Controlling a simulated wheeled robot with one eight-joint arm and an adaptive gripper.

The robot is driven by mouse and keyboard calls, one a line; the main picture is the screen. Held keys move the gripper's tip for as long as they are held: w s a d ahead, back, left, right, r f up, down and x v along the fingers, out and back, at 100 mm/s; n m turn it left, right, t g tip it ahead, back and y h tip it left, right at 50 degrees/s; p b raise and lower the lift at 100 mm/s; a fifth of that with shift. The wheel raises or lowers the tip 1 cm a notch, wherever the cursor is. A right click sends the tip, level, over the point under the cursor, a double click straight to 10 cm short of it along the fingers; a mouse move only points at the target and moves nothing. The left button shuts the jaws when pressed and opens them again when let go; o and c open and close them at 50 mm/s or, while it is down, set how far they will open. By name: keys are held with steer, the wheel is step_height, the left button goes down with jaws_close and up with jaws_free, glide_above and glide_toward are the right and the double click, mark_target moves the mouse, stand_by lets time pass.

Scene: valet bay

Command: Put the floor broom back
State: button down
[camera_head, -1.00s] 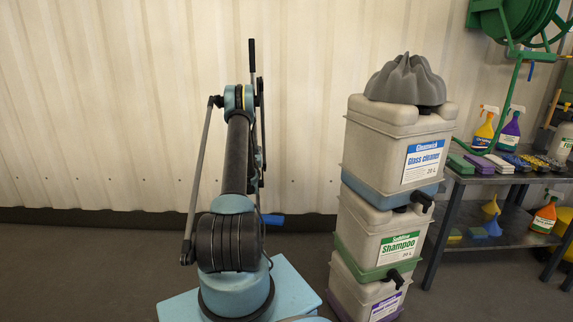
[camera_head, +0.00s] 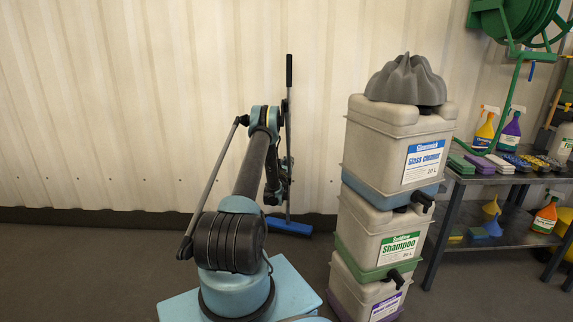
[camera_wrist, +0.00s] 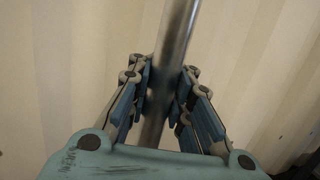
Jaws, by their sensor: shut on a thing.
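The floor broom has a grey metal handle with a black grip (camera_head: 289,70) at its top and a blue head (camera_head: 289,226) at its bottom. It stands about upright in front of the wall, just left of the stacked canisters. My gripper (camera_wrist: 160,98) is shut on the handle (camera_wrist: 178,40), which passes between its fingers in the wrist view. In the head view my arm hides part of the handle and the gripper is mostly hidden behind the arm. Whether the blue head touches the floor I cannot tell.
A stack of canisters (camera_head: 392,148) with a grey lobed piece (camera_head: 405,80) on top stands close right of the broom. A metal shelf table (camera_head: 510,178) with spray bottles and brushes stands further right. A green hose reel (camera_head: 515,20) hangs above. The floor at left is clear.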

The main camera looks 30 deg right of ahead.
step_height(320, 180, down, 7)
steer(key=shift+r, duration=0.2)
stand_by(0.6)
steer(key=shift+f, duration=0.45)
stand_by(0.6)
steer(key=c, duration=1.4)
jaws_free()
steer(key=shift+o, duration=0.2)
steer(key=shift+r, duration=4.95)
